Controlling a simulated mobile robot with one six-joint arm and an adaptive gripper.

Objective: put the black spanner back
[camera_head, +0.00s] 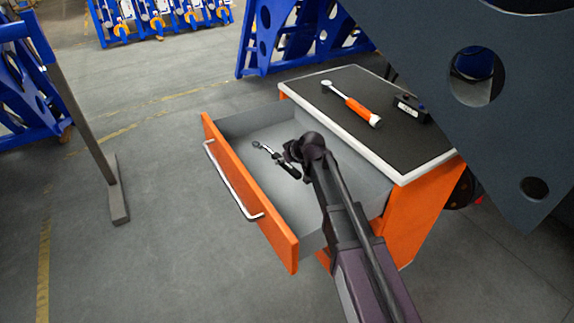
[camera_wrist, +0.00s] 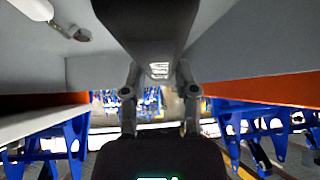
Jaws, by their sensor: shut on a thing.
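The black spanner (camera_head: 289,168) has a dark handle and a silver head. In the head view it is inside the pulled-out drawer (camera_head: 235,123), head toward the drawer front. My gripper (camera_head: 297,157) is at its handle, inside the drawer, and partly hides it. In the wrist view my gripper's two fingers (camera_wrist: 160,92) are shut on a dark bar (camera_wrist: 150,35), which looks like the spanner's handle. A silver tool end (camera_wrist: 60,14) shows at the upper left; its join to the bar is out of sight. I cannot tell whether the spanner touches the drawer floor.
The orange cabinet (camera_head: 418,212) has a black top bearing an orange-handled ratchet (camera_head: 351,104) and a small black block (camera_head: 411,108). A large grey plate (camera_head: 530,80) overhangs at the right. The drawer has a silver handle (camera_head: 233,182). Floor to the left is clear up to a post (camera_head: 95,140).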

